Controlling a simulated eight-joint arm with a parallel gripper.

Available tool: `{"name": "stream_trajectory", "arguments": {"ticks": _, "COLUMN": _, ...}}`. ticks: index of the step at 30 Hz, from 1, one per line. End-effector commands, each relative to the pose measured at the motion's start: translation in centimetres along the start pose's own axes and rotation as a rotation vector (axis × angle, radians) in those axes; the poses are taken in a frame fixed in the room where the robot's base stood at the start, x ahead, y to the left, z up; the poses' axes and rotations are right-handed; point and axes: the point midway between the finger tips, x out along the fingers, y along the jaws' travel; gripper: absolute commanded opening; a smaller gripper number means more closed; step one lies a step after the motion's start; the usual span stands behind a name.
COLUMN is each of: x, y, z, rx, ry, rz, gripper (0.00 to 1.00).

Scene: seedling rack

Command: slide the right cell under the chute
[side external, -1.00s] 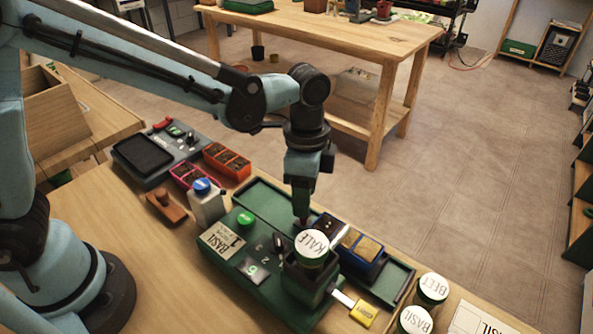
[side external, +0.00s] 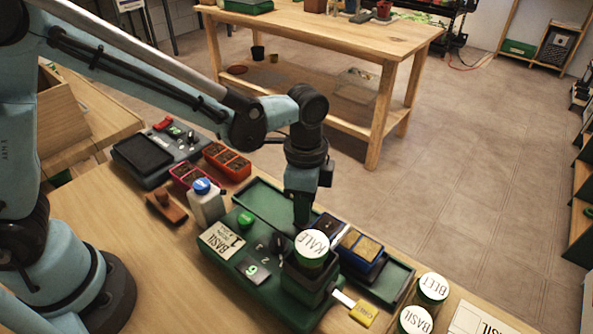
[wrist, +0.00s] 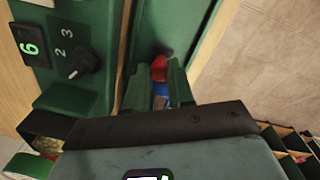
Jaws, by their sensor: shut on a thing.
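The blue seed tray (side external: 352,270) stands in the green track behind the dispenser, with brown soil cells (side external: 366,248) in its right part. A darker section (side external: 328,226) lies at its left, partly hidden. My gripper (side external: 302,226) points down into the track just left of the tray. In the wrist view my gripper (wrist: 165,90) is shut on a small blue piece with a red top (wrist: 159,68). I cannot tell whether this piece joins the tray.
The dispenser (side external: 240,262) has a green button, a BASIL card and a lit 6. The track (side external: 398,281) is empty right of the tray. Lidded jars (side external: 432,287) stand at the front right. A white bottle (side external: 207,207) and orange pots (side external: 228,162) are at the left.

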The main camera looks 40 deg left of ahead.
Motion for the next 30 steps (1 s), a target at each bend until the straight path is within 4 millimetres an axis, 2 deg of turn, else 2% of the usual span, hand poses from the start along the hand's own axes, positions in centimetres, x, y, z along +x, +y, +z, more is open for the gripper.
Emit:
{"name": "stream_trajectory", "arguments": {"ticks": 8, "x": 0.0, "y": 0.1, "z": -0.3, "rx": 0.001, "ry": 0.000, "rz": 0.000, "gripper": 0.00}}
{"name": "stream_trajectory", "arguments": {"ticks": 16, "x": 0.1, "y": 1.9, "z": -3.7, "rx": 0.003, "ry": -0.002, "rz": -0.001, "gripper": 0.00}}
{"name": "stream_trajectory", "arguments": {"ticks": 24, "x": 0.1, "y": 2.0, "z": -4.1, "rx": 0.001, "ry": 0.004, "rz": 0.001, "gripper": 0.00}}
{"name": "stream_trajectory", "arguments": {"ticks": 25, "x": 0.1, "y": 2.1, "z": -4.1, "rx": 0.001, "ry": 0.004, "rz": 0.002, "gripper": 0.24}}
{"name": "stream_trajectory", "arguments": {"ticks": 30, "x": 0.1, "y": 2.0, "z": -4.0, "rx": 0.000, "ry": 0.002, "rz": 0.001, "gripper": 0.48}}
